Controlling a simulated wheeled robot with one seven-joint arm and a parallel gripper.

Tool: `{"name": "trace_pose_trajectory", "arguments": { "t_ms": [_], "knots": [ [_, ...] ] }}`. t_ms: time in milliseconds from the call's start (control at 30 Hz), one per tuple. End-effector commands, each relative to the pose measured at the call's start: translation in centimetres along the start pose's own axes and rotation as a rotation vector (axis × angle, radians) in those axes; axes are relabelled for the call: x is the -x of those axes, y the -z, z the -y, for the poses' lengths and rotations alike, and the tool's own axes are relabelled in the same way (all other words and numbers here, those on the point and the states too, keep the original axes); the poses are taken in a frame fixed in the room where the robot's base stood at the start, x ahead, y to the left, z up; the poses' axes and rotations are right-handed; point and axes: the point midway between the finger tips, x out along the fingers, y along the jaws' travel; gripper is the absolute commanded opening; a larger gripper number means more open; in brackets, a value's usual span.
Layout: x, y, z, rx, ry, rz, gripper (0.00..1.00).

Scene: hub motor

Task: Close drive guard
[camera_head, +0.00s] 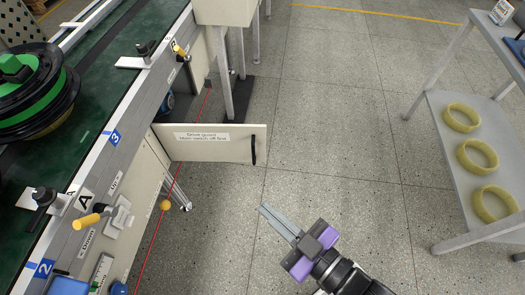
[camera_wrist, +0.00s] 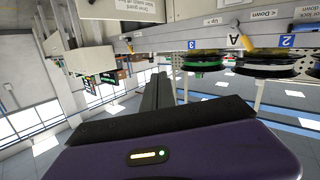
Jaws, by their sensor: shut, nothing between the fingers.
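The drive guard (camera_head: 195,150) is a cream panel with a printed label, hinged at the conveyor side and swung open, so it sticks out over the floor. A black handle (camera_head: 254,150) is near its free right end. The opening behind it shows beside the conveyor frame. My gripper (camera_head: 265,209) is shut and empty, below and right of the handle in the head view and apart from the panel. In the wrist view, which looks upside down, my gripper's fingers (camera_wrist: 156,92) are together, and part of the labelled guard (camera_wrist: 148,12) shows at the top.
The conveyor (camera_head: 110,60) with a green-black reel (camera_head: 38,85) and yellow-handled levers (camera_head: 90,219) runs along the left. A grey shelf (camera_head: 445,160) with yellow rings stands at right. A cream cabinet (camera_head: 225,10) on legs stands behind the guard. The floor between is clear.

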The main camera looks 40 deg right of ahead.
Motion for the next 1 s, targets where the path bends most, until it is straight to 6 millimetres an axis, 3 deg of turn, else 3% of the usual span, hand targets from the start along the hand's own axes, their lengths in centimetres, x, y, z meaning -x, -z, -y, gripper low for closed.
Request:
{"name": "trace_pose_trajectory", "arguments": {
  "t_ms": [33, 300, 400, 600, 767, 1000],
  "knots": [
    [-2.0, -3.2, 0.8, 0.014, 0.003, 0.001, 0.00],
    [-10.9, -12.5, 1.8, 0.064, -0.069, 0.069, 0.00],
    [-14.1, -15.2, 1.2, 0.071, -0.140, 0.090, 0.00],
    [-19.0, -18.1, -1.5, 0.048, -0.355, 0.088, 0.00],
    [-19.8, -17.7, -4.9, -0.010, -0.568, 0.036, 0.00],
    [-16.9, -17.5, -8.6, -0.125, -0.780, -0.048, 0.00]
  ]
}}
